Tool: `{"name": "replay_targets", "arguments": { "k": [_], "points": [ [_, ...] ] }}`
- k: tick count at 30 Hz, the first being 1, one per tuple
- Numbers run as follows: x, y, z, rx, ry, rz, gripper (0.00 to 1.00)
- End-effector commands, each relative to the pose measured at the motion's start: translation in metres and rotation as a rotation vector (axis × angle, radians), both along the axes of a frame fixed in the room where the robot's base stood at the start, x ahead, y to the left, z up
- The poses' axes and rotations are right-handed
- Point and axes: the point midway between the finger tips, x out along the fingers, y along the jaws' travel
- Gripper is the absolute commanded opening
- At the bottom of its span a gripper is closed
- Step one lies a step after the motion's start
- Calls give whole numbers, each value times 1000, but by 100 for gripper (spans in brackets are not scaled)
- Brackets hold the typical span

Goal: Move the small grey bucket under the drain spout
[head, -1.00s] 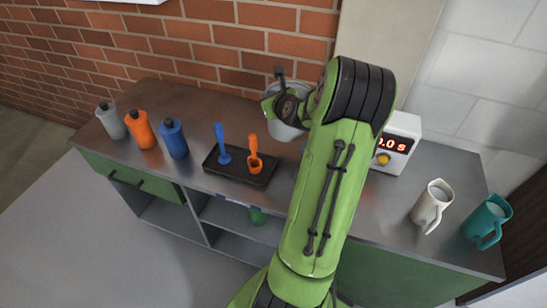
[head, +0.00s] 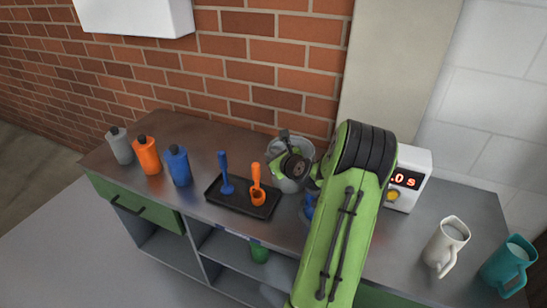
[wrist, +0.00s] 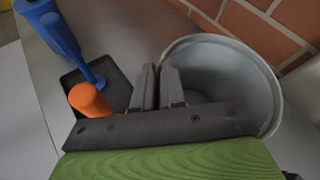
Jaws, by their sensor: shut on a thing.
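The small grey bucket (head: 291,178) is behind the black tray, near the back of the counter, partly covered by my gripper (head: 292,166). In the wrist view the bucket (wrist: 262,85) is upright and looks empty as far as I see inside. My gripper (wrist: 158,86) is shut on its left wall, one finger inside the rim and one outside. I cannot tell whether the bucket's base touches the counter. No drain spout is visible in either view.
A black tray (head: 226,203) holds a blue tool and an orange tool. Grey, orange and blue bottles stand left. A timer box (head: 408,178), a white jug (head: 446,246) and a teal jug (head: 508,265) are right. A white box (head: 135,14) hangs on the brick wall.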

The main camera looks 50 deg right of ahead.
Motion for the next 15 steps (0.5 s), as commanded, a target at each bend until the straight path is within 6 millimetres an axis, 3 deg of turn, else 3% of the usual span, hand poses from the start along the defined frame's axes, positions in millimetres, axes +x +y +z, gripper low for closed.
{"name": "replay_targets", "arguments": {
  "k": [1, 2, 6, 15],
  "points": [
    [0, 0, -2, 0, 0, 0, 0],
    [0, 0, -3, 1, 1, -1, 13],
    [0, 0, -2, 1, 1, -1, 35],
    [0, 0, 0, 0, 0, 0, 36]
  ]
}}
